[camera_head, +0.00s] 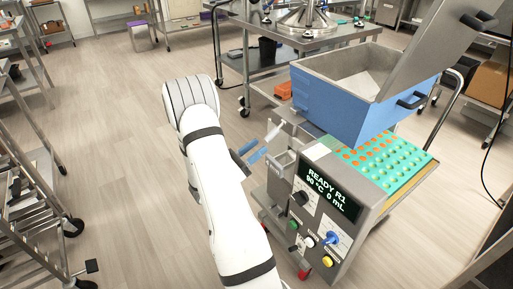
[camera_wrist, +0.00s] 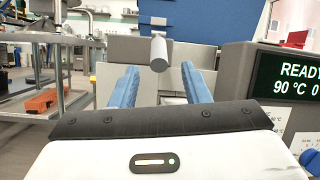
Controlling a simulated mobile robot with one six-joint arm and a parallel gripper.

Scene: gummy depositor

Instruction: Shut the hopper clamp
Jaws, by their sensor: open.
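The blue hopper (camera_head: 335,108) sits on top of the depositor with its lid (camera_head: 435,45) tilted open; its blue wall also shows in the wrist view (camera_wrist: 215,18). A light grey rod-like handle (camera_head: 274,131), apparently the hopper clamp's lever, sticks up at a slant at the machine's left side. In the wrist view the grey handle (camera_wrist: 158,54) appears end-on, between and beyond my fingertips. My gripper (camera_head: 252,152) has blue fingers, spread open and empty, just left of the machine; they also show in the wrist view (camera_wrist: 160,70). Contact with the handle is not visible.
The control panel (camera_head: 327,190) reads READY R1, 90 °C, 0 mL, with knobs and buttons below. A teal mould tray (camera_head: 390,160) lies right of it. A steel table (camera_head: 290,38) stands behind; a rack (camera_head: 30,190) is at left. The floor (camera_head: 120,110) between is clear.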

